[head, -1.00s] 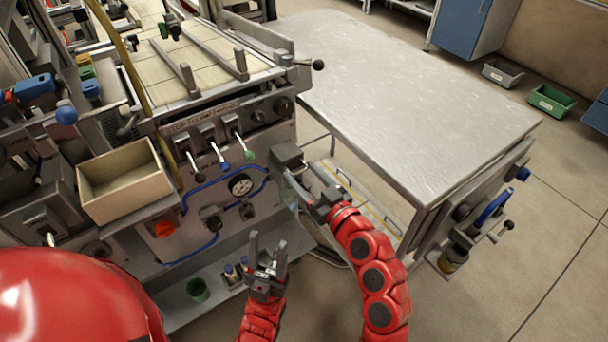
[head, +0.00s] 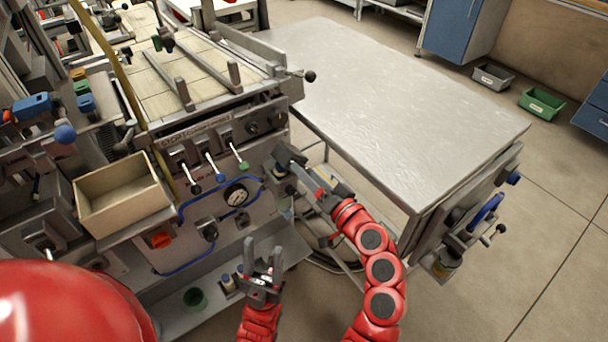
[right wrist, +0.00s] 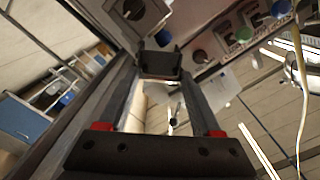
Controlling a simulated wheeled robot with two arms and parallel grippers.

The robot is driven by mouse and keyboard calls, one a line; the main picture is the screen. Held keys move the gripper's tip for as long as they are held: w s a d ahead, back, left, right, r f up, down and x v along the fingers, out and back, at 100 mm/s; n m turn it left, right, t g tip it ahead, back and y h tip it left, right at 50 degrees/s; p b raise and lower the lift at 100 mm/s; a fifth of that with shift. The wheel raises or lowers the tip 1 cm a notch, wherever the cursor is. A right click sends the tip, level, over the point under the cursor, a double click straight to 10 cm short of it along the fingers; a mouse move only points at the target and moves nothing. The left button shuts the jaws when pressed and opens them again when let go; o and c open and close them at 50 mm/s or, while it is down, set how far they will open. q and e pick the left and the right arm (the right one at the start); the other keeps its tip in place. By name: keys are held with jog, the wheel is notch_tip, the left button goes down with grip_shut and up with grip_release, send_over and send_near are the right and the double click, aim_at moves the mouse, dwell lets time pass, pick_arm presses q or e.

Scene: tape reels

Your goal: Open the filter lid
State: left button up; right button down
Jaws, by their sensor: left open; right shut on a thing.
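The filter lid appears to be the dark grey block (head: 287,154) at the right end of the machine's front panel. It is tilted, and its hinge is hard to make out. My right gripper (head: 300,170) reaches it from the lower right and is shut on it. In the right wrist view the block (right wrist: 160,62) sits between the far ends of the two fingers. My left gripper (head: 263,248) is open and empty, pointing up in front of the lower panel, apart from the lid.
A pressure gauge (head: 236,194) and blue hose (head: 190,205) are left of the lid. Small levers (head: 217,168) stand above. A large metal table (head: 400,105) borders my right arm. A beige open box (head: 122,195) is at the left.

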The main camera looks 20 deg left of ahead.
aim_at(308, 160)
jog(key=m, duration=0.1)
jog(key=w+d+m+p, duration=0.1)
jog(key=m, duration=0.2)
jog(key=w+m+p, duration=0.1)
jog(key=m, duration=0.1)
jog(key=shift+d+f, duration=0.15)
jog(key=shift+d, duration=0.15)
jog(key=shift+w+d+f+m, duration=0.1)
jog(key=shift+w+f+m, duration=0.1)
jog(key=shift+m, duration=0.4)
jog(key=shift+w+d+f+m, duration=0.1)
jog(key=shift+f+m, duration=0.05)
jog(key=shift+m, duration=0.45)
jog(key=shift+f+p, duration=0.1)
jog(key=shift+p, duration=0.2)
jog(key=shift+c, duration=1.5)
grip_release()
